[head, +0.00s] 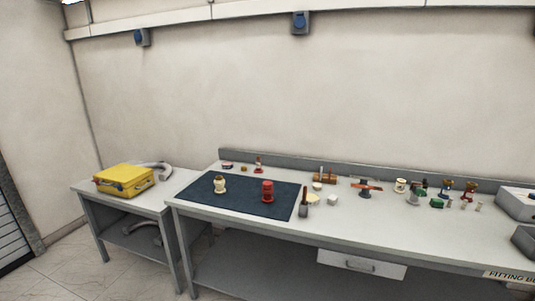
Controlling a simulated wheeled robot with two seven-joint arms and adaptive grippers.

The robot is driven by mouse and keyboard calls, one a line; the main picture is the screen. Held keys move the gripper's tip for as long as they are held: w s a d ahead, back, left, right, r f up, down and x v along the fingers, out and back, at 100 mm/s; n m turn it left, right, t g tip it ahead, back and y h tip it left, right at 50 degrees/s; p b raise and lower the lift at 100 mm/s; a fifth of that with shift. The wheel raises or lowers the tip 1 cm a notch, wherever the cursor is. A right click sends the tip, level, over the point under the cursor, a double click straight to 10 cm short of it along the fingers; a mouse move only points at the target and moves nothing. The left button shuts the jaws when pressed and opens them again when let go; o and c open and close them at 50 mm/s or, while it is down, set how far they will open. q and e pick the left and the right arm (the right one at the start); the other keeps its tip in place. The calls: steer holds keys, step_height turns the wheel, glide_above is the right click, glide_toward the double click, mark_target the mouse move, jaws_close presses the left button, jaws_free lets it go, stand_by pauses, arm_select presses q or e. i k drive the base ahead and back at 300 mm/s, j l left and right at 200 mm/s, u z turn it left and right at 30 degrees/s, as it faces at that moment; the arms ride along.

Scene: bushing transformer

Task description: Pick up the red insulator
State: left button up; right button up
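The red insulator (267,191) stands upright on the dark blue mat (240,203) on the workbench. A cream insulator-like piece with a brownish top (219,185) stands to its left on the same mat, apart from it. A smaller red piece (259,165) stands behind the mat near the bench's back edge. Neither of my grippers shows in the head view.
A yellow case (125,180) lies on a lower side table at left. A dark-handled tool (304,203) stands by the mat's right edge. Several small parts and a tool with orange arms (366,188) occupy the bench's right. Grey boxes (516,204) sit at far right.

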mark_target(266, 198)
steer(key=i+j+z, duration=0.25)
steer(key=j, duration=0.25)
steer(key=i+j+z, duration=0.25)
steer(key=j, duration=0.3)
steer(key=i+j+z, duration=0.25)
steer(key=j, duration=0.3)
steer(key=i+j+z, duration=0.2)
steer(key=j, duration=0.4)
steer(key=j+z, duration=0.25)
steer(key=j, duration=0.35)
steer(key=j+z, duration=0.25)
steer(key=j, duration=0.4)
